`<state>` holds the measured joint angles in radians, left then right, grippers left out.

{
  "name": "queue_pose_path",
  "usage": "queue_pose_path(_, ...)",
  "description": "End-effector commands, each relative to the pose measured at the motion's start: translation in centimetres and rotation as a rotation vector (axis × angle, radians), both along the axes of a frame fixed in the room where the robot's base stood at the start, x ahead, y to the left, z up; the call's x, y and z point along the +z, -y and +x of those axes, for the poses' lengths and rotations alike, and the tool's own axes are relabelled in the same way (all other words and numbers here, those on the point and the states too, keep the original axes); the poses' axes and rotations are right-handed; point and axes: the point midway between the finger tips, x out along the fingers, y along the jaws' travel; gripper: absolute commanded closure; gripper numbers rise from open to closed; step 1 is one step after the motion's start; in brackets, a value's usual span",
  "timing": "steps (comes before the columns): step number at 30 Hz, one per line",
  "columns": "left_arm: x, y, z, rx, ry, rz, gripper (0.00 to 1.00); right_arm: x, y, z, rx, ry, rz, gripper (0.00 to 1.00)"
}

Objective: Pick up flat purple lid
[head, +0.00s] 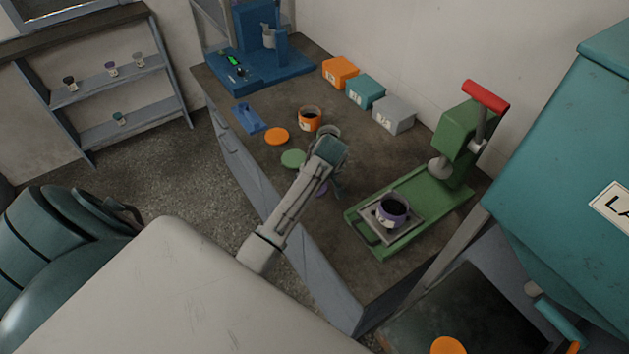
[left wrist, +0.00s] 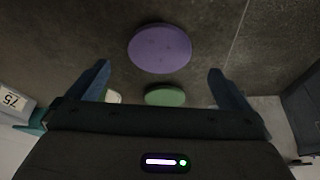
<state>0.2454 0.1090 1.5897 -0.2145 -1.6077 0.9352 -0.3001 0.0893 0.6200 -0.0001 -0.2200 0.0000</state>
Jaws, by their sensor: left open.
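The flat purple lid (left wrist: 160,48) lies on the dark worktop and shows whole in the left wrist view, ahead of the fingertips and between their lines. In the head view only a sliver of the purple lid (head: 321,189) shows beside my left arm; the rest is hidden. My left gripper (left wrist: 162,80) is open and empty, its two fingers spread wide. My right gripper is not in view.
A green lid (head: 293,159) and an orange lid (head: 276,136) lie nearby. An orange cup (head: 310,118) stands behind them. A green press (head: 412,205) holding a purple cup (head: 392,210) stands to the right. Coloured boxes (head: 365,91) line the wall.

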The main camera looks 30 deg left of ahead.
Motion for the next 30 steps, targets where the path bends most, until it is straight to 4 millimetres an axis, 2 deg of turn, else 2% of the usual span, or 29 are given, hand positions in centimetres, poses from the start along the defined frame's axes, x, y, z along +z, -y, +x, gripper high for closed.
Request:
queue_pose_path(7,-2.4,-1.0,0.7,0.0,-0.004,0.0,0.0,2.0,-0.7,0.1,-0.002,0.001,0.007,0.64)
queue_pose_path(12,-4.2,-1.5,1.1,-0.001,-0.001,0.001,0.0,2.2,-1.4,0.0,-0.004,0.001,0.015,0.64)
queue_pose_path(20,-4.6,-1.6,1.1,-0.001,0.0,0.0,0.0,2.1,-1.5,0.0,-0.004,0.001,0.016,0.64)
queue_pose_path(23,-4.6,-1.6,1.1,-0.001,0.0,0.0,0.16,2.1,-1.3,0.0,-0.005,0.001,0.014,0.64)
queue_pose_path(27,-4.6,-1.6,1.1,-0.001,0.0,0.0,0.43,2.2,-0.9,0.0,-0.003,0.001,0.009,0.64)
queue_pose_path(28,-4.6,-1.6,1.1,-0.001,0.0,0.0,0.47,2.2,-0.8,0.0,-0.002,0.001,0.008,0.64)
queue_pose_path(30,-4.6,-1.6,1.1,-0.001,0.0,0.0,0.47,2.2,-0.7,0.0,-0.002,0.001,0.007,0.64)
